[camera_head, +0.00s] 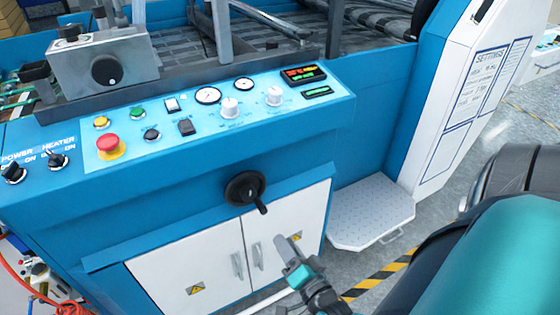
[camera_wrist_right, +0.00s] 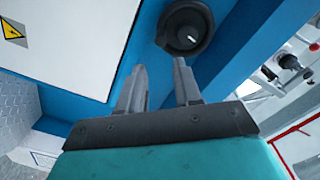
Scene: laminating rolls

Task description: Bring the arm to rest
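My right gripper (camera_head: 284,246) is in front of the machine's white cabinet doors, below and to the right of the black handwheel (camera_head: 244,188) in the head view. In the right wrist view its two fingers (camera_wrist_right: 160,72) stand apart with nothing between them. The handwheel (camera_wrist_right: 185,28) shows beyond the fingertips there, apart from them. My teal right arm fills the lower right of the head view. My left gripper is in neither view.
The blue machine has a sloped control panel (camera_head: 330,105) with a red emergency button (camera_head: 108,142), gauges and knobs. A grey step plate (camera_head: 370,212) juts out at its right. White cabinet doors (camera_head: 200,270) are below. Grey floor with a striped line (camera_head: 365,288) lies right.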

